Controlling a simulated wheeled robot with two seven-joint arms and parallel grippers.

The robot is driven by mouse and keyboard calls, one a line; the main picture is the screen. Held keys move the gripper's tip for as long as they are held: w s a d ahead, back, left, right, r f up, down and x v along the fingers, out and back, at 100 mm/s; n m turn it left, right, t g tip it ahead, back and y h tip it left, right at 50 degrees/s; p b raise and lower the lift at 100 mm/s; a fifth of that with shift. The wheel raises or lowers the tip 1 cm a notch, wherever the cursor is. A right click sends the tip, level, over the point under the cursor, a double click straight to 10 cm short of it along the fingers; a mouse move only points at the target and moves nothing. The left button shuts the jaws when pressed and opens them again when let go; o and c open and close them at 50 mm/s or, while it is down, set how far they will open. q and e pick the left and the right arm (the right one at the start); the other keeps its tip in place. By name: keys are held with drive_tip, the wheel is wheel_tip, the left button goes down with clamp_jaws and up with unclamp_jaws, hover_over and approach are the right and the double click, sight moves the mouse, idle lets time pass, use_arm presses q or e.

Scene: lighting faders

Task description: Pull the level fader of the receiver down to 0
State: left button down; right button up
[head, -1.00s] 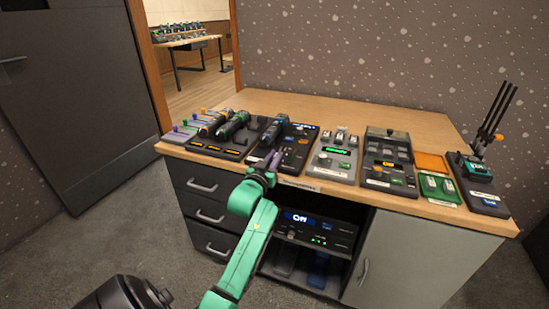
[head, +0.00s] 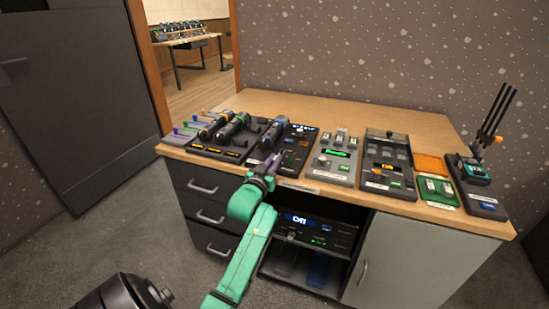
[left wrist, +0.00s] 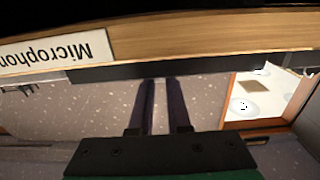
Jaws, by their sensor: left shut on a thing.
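The receiver (head: 290,150), a dark panel with a small blue-lit display and coloured buttons, lies on the wooden desk near its front edge. My left gripper (head: 273,160) reaches its front left part from the front, with purple-grey fingers close together. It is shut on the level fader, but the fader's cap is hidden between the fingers. In the left wrist view, the gripper (left wrist: 166,84) has two nearly parallel dark fingers, with their tips at a dark edge beside the desk's front. My right gripper is not in view.
A label (left wrist: 50,50) on the desk edge (left wrist: 210,35) reads "Microphon", upside down. Handheld microphones (head: 232,126) lie left of the receiver. A grey panel with a green display (head: 334,160) stands right. Below, an open shelf holds a unit (head: 318,230) showing "Off".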

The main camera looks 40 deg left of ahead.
use_arm(q)
drive_tip(key=shift+f, duration=0.25)
drive_tip(key=c, duration=0.9)
unclamp_jaws()
drive_tip(key=shift+s, duration=0.15)
drive_tip(key=shift+o, duration=0.2)
drive_tip(key=shift+s+r, duration=0.1)
drive_tip(key=shift+r, duration=0.1)
drive_tip(key=shift+s+d, duration=0.2)
drive_tip(key=shift+s, duration=0.1)
drive_tip(key=v, duration=1.4)
drive_tip(key=shift+p, duration=0.35)
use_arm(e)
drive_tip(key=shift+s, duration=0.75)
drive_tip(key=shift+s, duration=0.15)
